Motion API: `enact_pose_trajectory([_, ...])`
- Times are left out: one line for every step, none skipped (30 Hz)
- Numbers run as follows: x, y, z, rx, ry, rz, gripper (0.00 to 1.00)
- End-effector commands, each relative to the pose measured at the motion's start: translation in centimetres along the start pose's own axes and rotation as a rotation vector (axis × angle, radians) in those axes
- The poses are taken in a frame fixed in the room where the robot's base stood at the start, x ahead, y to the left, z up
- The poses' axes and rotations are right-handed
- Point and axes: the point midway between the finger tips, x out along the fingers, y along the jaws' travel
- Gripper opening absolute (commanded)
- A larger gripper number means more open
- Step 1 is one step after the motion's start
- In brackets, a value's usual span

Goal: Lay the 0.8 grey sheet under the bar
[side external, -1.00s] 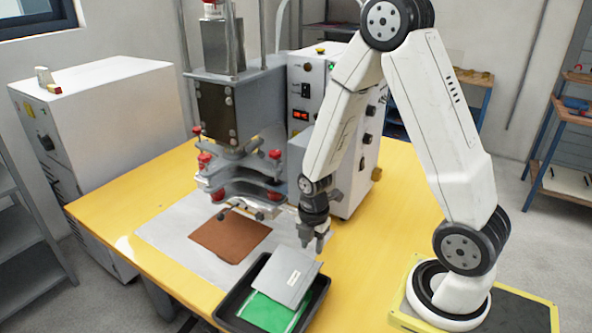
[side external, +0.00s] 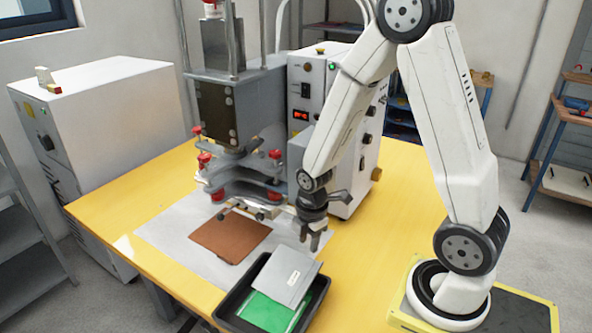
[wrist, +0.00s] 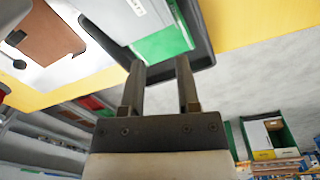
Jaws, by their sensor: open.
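The grey sheet (side external: 288,275), with a small white label, lies on top of a green sheet (side external: 268,312) in a black tray (side external: 226,312) at the front of the table. My gripper (side external: 314,242) is open and empty, above and behind the grey sheet, apart from it. In the wrist view, my gripper's fingers (wrist: 160,68) stand apart, with the grey sheet (wrist: 118,18) at the upper left and the green sheet (wrist: 165,45) beyond the tips. The press's lower bar (side external: 252,209) is above the back of the white mat; the gap under it is hard to see.
A brown sheet (side external: 230,237) lies on the white mat (side external: 165,232) in front of the press (side external: 240,180), near the bar. Red-knobbed clamps jut from the press. The control box (side external: 345,180) stands close behind my gripper. Yellow table (side external: 370,240) is clear right of the tray.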

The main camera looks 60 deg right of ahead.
Motion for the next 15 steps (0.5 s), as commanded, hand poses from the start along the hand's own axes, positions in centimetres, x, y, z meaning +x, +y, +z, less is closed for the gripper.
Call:
enact_pose_trajectory([-0.6,-0.1,-0.4,0.059,0.003,0.012,0.41])
enact_pose_trajectory([-0.9,-0.1,-0.6,0.098,0.004,0.018,0.41])
enact_pose_trajectory([-1.2,-0.2,-0.8,0.153,0.007,0.025,0.41])
enact_pose_trajectory([-1.5,-0.3,-0.9,0.194,0.010,0.031,0.41])
enact_pose_trajectory([-1.8,-0.3,-1.1,0.234,0.012,0.036,0.41])
enact_pose_trajectory([-2.2,-0.4,-1.4,0.288,0.017,0.044,0.41])
enact_pose_trajectory([-2.4,-0.5,-1.5,0.330,0.020,0.049,0.41])
enact_pose_trajectory([-2.7,-0.6,-1.7,0.370,0.024,0.054,0.41])
enact_pose_trajectory([-3.0,-0.7,-1.9,0.424,0.029,0.060,0.41])
enact_pose_trajectory([-3.3,-0.8,-2.1,0.465,0.034,0.065,0.41])
enact_pose_trajectory([-3.6,-0.9,-2.3,0.505,0.038,0.070,0.41])
enact_pose_trajectory([-3.9,-1.0,-2.5,0.559,0.045,0.075,0.41])
enact_pose_trajectory([-4.2,-1.1,-2.6,0.601,0.050,0.080,0.41])
enact_pose_trajectory([-4.4,-1.2,-2.8,0.641,0.055,0.083,0.41])
enact_pose_trajectory([-4.7,-1.4,-3.0,0.694,0.064,0.089,0.41])
